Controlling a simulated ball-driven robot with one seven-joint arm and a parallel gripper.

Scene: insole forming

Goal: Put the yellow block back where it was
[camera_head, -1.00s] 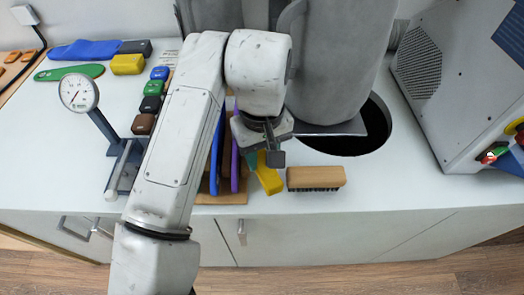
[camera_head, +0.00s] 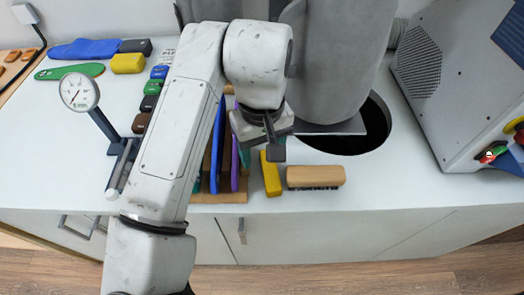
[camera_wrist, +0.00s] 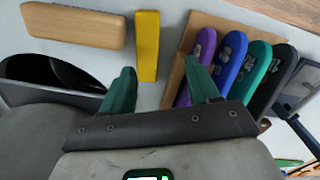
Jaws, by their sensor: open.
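A long yellow block (camera_head: 271,175) lies on the white worktop between the wooden rack and a wooden brush. It also shows in the wrist view (camera_wrist: 147,46), beyond the fingertips and apart from them. My gripper (camera_wrist: 161,82) is open and empty, with its green fingers spread on either side of the near end of the block in that view. In the head view my gripper (camera_head: 272,148) is just behind the block, its fingers mostly hidden. Another, shorter yellow block (camera_head: 127,64) lies at the back left beside a black one.
The wooden brush (camera_head: 315,176) lies right of the block. A wooden rack (camera_head: 222,197) of coloured insoles stands left of it, partly behind my arm. A round dark opening (camera_head: 378,125) is behind the brush. A dial gauge (camera_head: 79,93) stands left; a grey machine (camera_head: 450,90) stands right.

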